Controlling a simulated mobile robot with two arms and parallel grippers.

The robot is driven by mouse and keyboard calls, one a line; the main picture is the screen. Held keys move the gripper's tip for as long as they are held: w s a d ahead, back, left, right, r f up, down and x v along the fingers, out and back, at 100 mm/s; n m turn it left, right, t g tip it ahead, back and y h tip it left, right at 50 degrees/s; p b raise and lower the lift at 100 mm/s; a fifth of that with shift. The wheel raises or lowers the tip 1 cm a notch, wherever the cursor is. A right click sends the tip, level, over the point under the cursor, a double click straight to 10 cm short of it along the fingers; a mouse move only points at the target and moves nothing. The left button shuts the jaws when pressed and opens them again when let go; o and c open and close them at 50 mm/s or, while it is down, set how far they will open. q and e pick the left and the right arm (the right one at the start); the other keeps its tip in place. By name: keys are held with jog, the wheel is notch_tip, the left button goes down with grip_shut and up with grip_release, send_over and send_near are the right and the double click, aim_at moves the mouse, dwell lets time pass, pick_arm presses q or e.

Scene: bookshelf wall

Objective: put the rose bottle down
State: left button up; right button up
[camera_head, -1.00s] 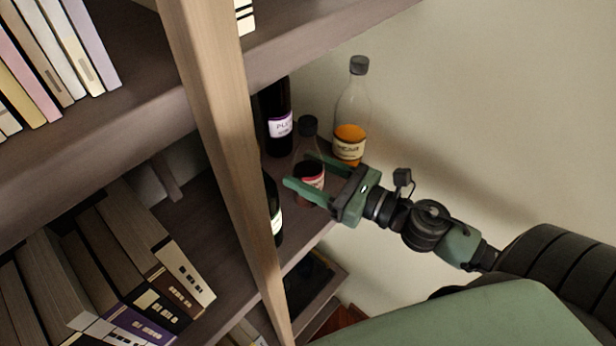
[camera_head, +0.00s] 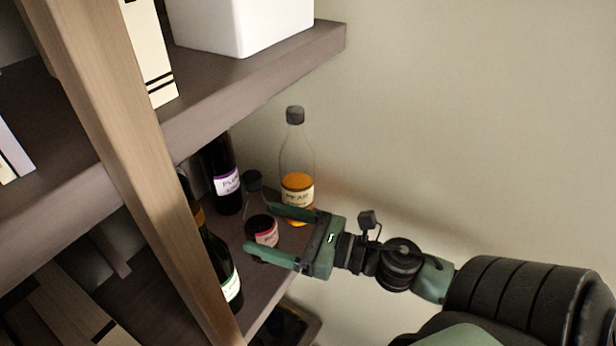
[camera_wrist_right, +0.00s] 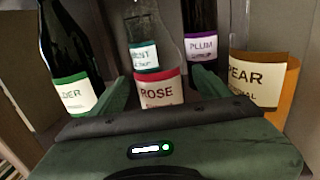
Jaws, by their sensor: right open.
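The rose bottle (camera_head: 262,229) is clear glass with a dark cap and a red-edged label, and it stands upright on the shelf board. Its label shows in the right wrist view (camera_wrist_right: 158,91), between the two fingers. My right gripper (camera_head: 257,228) is open, with one green finger on each side of the bottle's lower part. I cannot tell whether the fingers touch it. My left gripper is not in view.
The pear bottle (camera_head: 297,187), with orange liquid, stands close behind the gripper. The dark plum bottle (camera_head: 227,183) is behind, and a dark green bottle (camera_head: 222,262) stands in front by the wooden post (camera_head: 150,170). The upper shelf (camera_head: 250,75) overhangs, carrying a white box (camera_head: 245,25).

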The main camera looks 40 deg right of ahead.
jog(key=b+v, duration=0.4)
jog(key=v, duration=0.6)
jog(key=shift+w, duration=0.1)
